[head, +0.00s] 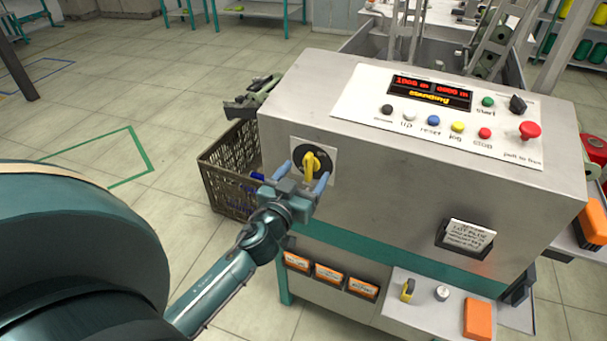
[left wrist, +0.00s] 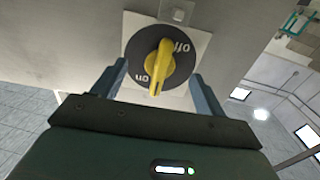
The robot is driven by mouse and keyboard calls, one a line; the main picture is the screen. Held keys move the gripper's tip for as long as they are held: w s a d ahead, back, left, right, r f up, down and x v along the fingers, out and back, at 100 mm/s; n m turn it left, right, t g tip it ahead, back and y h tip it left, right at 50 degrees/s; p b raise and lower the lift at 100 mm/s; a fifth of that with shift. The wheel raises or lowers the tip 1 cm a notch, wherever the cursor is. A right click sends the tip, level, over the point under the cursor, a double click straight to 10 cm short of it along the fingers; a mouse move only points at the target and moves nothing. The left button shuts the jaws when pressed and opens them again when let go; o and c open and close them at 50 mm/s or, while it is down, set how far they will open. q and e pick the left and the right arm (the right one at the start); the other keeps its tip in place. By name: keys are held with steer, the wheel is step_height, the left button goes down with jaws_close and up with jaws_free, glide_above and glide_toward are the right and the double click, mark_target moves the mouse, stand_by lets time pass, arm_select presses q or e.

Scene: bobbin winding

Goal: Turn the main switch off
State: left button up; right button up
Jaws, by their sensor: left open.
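The main switch is a yellow handle (head: 310,162) on a black round dial, set on a white plate at the left of the machine's front face. In the left wrist view the handle (left wrist: 160,66) stands nearly upright in the picture, with "off" printed at upper right of the dial and "on" at lower left. I cannot tell which label it points to. My left gripper (head: 302,176) is open in front of the switch, its fingers to either side of the handle with a gap on both sides. My right gripper is not in view.
The control panel (head: 360,105) on top has several buttons, a red mushroom button (head: 529,131) and a display reading "standing". A brown crate (head: 228,172) stands on the floor left of the machine. A small shelf (head: 400,318) with an orange box (head: 479,319) juts out below right.

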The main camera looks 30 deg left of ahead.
arm_select(q)
steer(key=shift+w, duration=0.2)
steer(key=shift+w+a, duration=0.15)
steer(key=shift+w, duration=0.85)
steer(key=shift+c, duration=0.5)
steer(key=c, duration=1.3)
steer(key=shift+o, duration=0.2)
steer(key=n, duration=0.4)
steer(key=shift+r+n+p, duration=0.1)
steer(key=shift+n+p, duration=0.35)
steer(key=shift+n, duration=1.45)
